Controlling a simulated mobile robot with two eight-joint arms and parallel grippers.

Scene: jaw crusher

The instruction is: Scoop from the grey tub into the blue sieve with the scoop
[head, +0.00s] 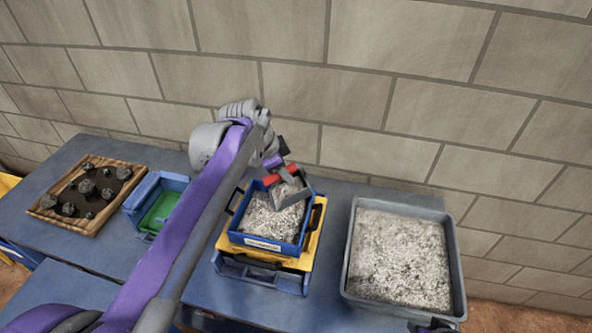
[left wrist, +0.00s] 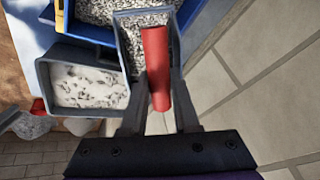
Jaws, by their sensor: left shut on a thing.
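My left gripper (head: 277,167) is shut on the red handle of the scoop (head: 291,191). The left wrist view shows the handle between the fingers (left wrist: 158,80) and grey gravel within the walls of the scoop (left wrist: 122,42). The scoop is over the back right part of the blue sieve (head: 242,237). Grey gravel (head: 272,220) lies in the sieve. The grey tub (head: 458,270) stands to the right, filled broadly with pale grey gravel (head: 400,255); it also shows in the left wrist view (left wrist: 45,75). My right gripper cannot be made out.
The sieve sits on a yellow frame (head: 312,238) above a blue container (head: 262,277). A blue bin with a green inside (head: 160,210) and a wooden tray of dark rocks (head: 120,172) stand to the left on the blue table (head: 62,235). A block wall (head: 400,60) rises close behind.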

